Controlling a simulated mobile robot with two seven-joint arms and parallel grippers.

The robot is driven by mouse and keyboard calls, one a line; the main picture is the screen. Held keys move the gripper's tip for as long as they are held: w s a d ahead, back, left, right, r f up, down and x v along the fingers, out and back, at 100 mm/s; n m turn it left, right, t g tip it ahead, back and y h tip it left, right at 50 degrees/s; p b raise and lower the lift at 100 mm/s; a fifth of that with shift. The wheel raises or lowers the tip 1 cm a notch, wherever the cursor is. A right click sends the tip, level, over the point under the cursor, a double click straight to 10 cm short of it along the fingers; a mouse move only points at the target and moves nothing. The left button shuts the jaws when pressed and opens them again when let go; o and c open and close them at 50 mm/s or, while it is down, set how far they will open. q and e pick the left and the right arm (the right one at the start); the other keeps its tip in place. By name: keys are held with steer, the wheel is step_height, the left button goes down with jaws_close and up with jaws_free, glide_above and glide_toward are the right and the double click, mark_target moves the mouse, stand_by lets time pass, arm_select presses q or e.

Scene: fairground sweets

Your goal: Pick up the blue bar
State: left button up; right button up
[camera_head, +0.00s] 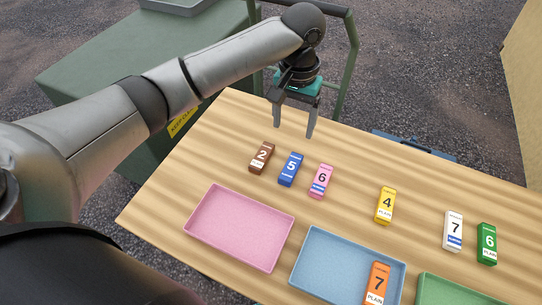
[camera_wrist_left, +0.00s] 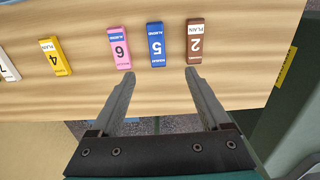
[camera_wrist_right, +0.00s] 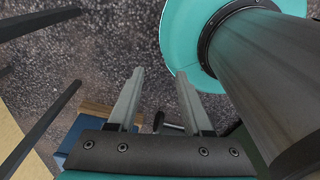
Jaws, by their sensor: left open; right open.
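The blue bar (camera_head: 290,169), marked 5, lies on the wooden table between a brown bar (camera_head: 262,158) marked 2 and a pink bar (camera_head: 321,181) marked 6. In the left wrist view the blue bar (camera_wrist_left: 156,45) lies beyond the fingertips, between their lines. My left gripper (camera_head: 293,132) is open and empty, above the table's far edge behind the blue bar. It touches nothing. My right gripper (camera_wrist_right: 160,75) shows only in its own wrist view, open and empty over gravel ground.
A yellow bar (camera_head: 385,205), a white bar (camera_head: 453,231) and a green bar (camera_head: 487,243) lie to the right. A pink tray (camera_head: 213,252), a blue tray (camera_head: 310,240) holding an orange bar (camera_head: 377,284), and a green tray (camera_head: 440,290) line the near side.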

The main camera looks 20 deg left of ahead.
arm_select(q)
steer(key=b, duration=0.2)
glide_above(291, 167)
steer(key=f, duration=0.9)
steer(key=shift+w+a, duration=0.2)
steer(key=shift+a, duration=0.05)
steer(key=shift+s+d+f+b, duration=0.15)
steer(key=shift+f+b, duration=0.2)
steer(key=shift+f, duration=1.2)
steer(key=shift+d+f+b, duration=0.1)
steer(key=shift+f+b, duration=0.2)
steer(key=shift+f, duration=1.2)
arm_select(e)
steer(key=f, duration=0.3)
steer(key=shift+s+d+f, duration=0.3)
steer(key=shift+s+d, duration=0.1)
arm_select(q)
steer(key=shift+r, duration=0.1)
jaws_close()
arm_select(e)
steer(key=shift+d, duration=0.3)
